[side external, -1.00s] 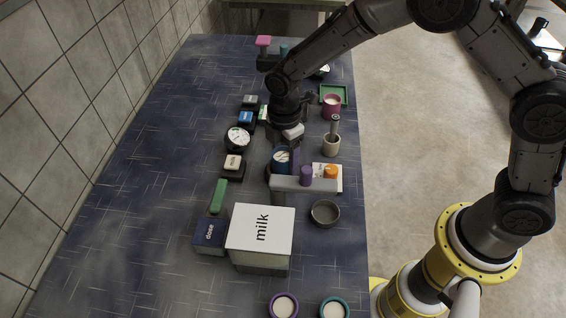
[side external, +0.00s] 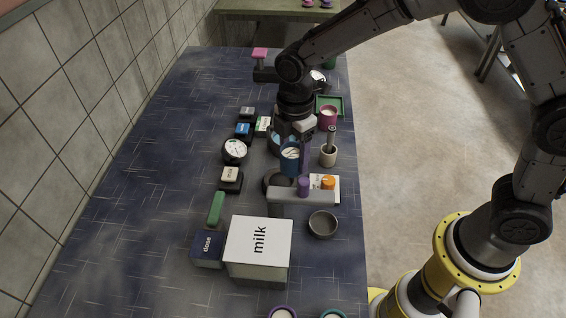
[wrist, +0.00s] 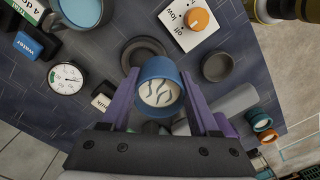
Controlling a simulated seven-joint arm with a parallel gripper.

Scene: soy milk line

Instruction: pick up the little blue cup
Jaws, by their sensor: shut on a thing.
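The little blue cup (side external: 290,158) has pale contents with dark streaks on top. In the wrist view the cup (wrist: 160,84) sits between the two purple fingers of my gripper (wrist: 166,100), which is shut on it. In the side view my gripper (side external: 292,154) comes down from above and holds the cup upright, seemingly raised over the table. A dark round dish (side external: 274,181) shows just below and left of the cup. The cup's underside is hidden.
A grey bar with a purple knob (side external: 303,187) and a card with an orange knob (side external: 328,182) stand close by. A milk box (side external: 258,245), grey bowl (side external: 322,224), beige mortar (side external: 328,156) and round gauge (side external: 234,150) surround the cup. The table's left side is clear.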

